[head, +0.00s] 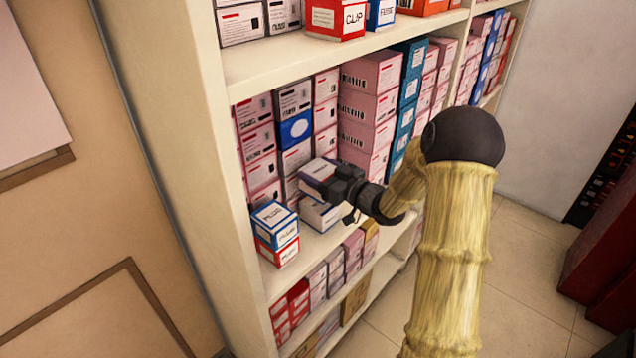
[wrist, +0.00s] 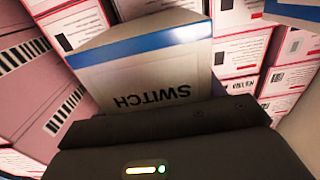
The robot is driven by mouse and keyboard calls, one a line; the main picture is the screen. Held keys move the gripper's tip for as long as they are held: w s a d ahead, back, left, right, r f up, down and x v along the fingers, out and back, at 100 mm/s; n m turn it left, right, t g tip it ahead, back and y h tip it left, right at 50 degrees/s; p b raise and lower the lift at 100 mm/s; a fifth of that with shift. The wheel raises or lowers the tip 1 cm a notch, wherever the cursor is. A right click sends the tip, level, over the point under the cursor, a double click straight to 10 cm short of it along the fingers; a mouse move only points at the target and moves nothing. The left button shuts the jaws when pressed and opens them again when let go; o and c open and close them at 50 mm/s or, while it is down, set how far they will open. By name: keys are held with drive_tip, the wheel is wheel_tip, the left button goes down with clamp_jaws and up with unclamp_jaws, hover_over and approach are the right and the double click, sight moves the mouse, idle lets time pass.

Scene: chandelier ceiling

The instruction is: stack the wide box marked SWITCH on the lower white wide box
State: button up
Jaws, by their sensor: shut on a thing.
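The wide box marked SWITCH (wrist: 145,72) is white with a blue edge and fills the middle of the wrist view, its lettering upside down. My gripper (wrist: 165,125) is shut on its near end. In the head view my gripper (head: 338,188) reaches into the shelf from the right and holds the SWITCH box (head: 317,171) roughly level. The lower white wide box (head: 318,214) is on the shelf board just below, partly covered by my gripper. I cannot tell whether the two boxes touch. The lower box is not clearly visible in the wrist view.
A blue-and-white box (head: 274,222) sits on a red-and-white box (head: 277,250) to the left at the shelf front. Stacks of pink boxes (head: 368,105) stand behind and to the right. The upper shelf board (head: 300,55) is overhead. The shelf's side panel (head: 205,150) stands at left.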

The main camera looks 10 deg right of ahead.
drive_tip(key=shift+f, duration=0.1)
wheel_tip(320, 180, down, 3)
drive_tip(key=shift+f, duration=0.2)
drive_tip(key=shift+w+a+f, duration=0.1)
drive_tip(key=shift+w+f, duration=0.05)
drive_tip(key=shift+f, duration=0.15)
drive_tip(key=o, duration=1)
drive_tip(key=shift+o, duration=0.2)
